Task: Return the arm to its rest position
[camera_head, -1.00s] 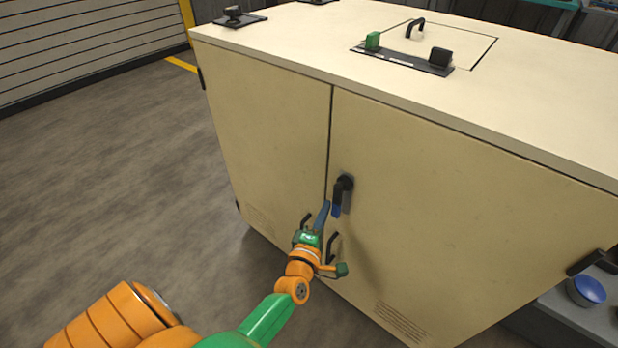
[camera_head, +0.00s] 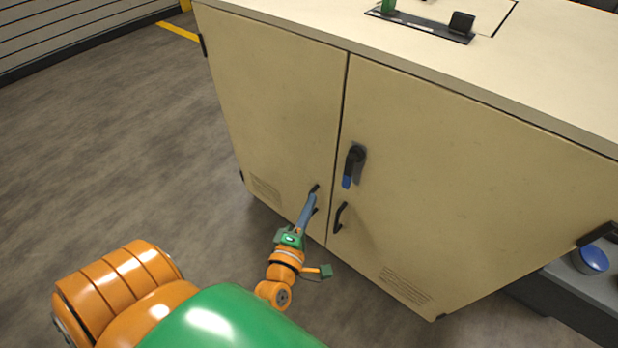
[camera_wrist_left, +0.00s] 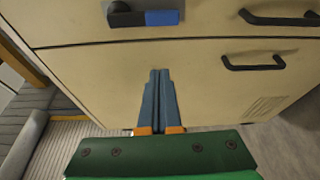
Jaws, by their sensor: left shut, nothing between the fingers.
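My left gripper (camera_head: 310,203) has long blue-grey fingers, closed together and empty. In the head view it is in front of the beige cabinet (camera_head: 450,150), its fingertips overlapping the lower left door near a black pull handle. In the left wrist view the shut fingers (camera_wrist_left: 159,80) point toward the cabinet front (camera_wrist_left: 215,75). I cannot tell whether the tips touch the door. My left arm, orange and green, comes in from the lower left. My right gripper is not in view.
A black latch handle with a blue end (camera_head: 350,168) sits on the right door, with a black pull handle (camera_head: 340,217) below it. Both doors look closed. A grey shelf with a blue round object (camera_head: 591,260) stands at the right. The floor (camera_head: 120,150) at left is clear.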

